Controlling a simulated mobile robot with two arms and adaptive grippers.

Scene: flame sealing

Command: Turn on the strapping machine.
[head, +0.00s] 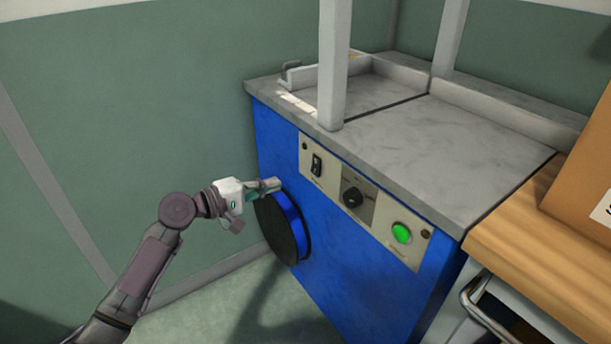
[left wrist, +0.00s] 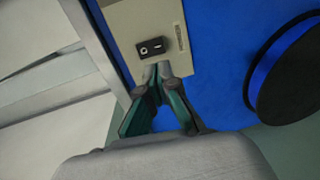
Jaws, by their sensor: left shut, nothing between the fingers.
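The strapping machine (head: 340,240) is a blue cabinet with a grey top. Its cream control panel (head: 328,188) carries a black rocker switch (head: 316,165), a black dial (head: 352,197) and a green button (head: 402,233). My left gripper (head: 275,184) is shut and empty, in front of the machine's face, left of and a little below the rocker switch in the head view. In the left wrist view the closed fingertips (left wrist: 157,70) point at the panel just below the rocker switch (left wrist: 152,47); whether they touch it I cannot tell. My right gripper is not in view.
A round black-rimmed reel (head: 280,228) sticks out of the machine's front, close beneath my left gripper. A wooden-topped cart (head: 540,250) with a metal handle stands at the right, with a cardboard box (head: 585,165) on it. Grey posts rise from the machine's top.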

